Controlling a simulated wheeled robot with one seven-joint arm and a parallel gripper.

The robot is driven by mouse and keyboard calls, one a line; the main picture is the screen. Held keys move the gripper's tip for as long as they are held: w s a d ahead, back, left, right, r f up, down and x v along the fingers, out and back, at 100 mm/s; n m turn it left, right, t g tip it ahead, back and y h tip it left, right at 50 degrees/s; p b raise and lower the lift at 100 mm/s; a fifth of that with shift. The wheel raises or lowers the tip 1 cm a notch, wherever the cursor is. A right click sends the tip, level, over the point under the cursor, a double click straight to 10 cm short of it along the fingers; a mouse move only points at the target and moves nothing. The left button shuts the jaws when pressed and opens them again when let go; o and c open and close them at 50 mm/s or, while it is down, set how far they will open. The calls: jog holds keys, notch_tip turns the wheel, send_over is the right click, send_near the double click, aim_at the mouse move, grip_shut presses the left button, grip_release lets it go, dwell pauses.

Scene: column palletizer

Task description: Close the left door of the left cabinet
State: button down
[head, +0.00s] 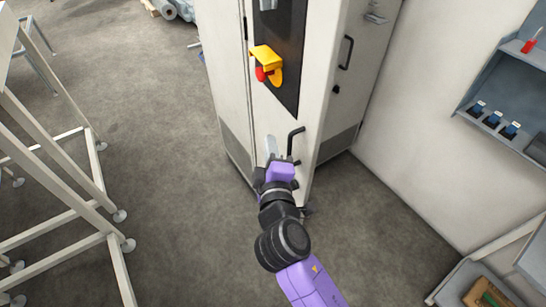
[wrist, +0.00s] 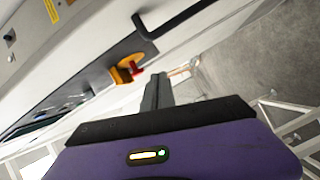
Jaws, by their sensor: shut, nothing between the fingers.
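The left door (head: 300,120) of the pale grey cabinet has a dark panel and a black bar handle (head: 292,142). It looks swung partly outward, its free right edge standing out from the cabinet body; the exact angle is hard to tell. My gripper (head: 270,143) is shut and empty, in front of the door's lower part, just left of the handle. Contact with the door cannot be told. In the wrist view, the shut fingers (wrist: 157,92) are seen beside the door face, with a black handle (wrist: 148,28) above them.
A yellow bracket with a red button (head: 265,65) juts from the cabinet front. Another cabinet door (head: 367,50) with a black handle stands behind at right. White metal frames (head: 65,160) stand at left. A grey shelf (head: 510,110) is at right. Floor between is clear.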

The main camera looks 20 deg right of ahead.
jog(key=shift+w+d+f+p, duration=0.25)
jog(key=shift+w+d, duration=0.05)
jog(key=shift+d, duration=0.4)
jog(key=shift+w+d+f+p, duration=0.25)
jog(key=shift+d, duration=0.4)
jog(key=shift+w+d+f+p, duration=0.25)
jog(key=shift+w+d, duration=0.05)
jog(key=shift+d, duration=0.4)
jog(key=shift+d, duration=0.1)
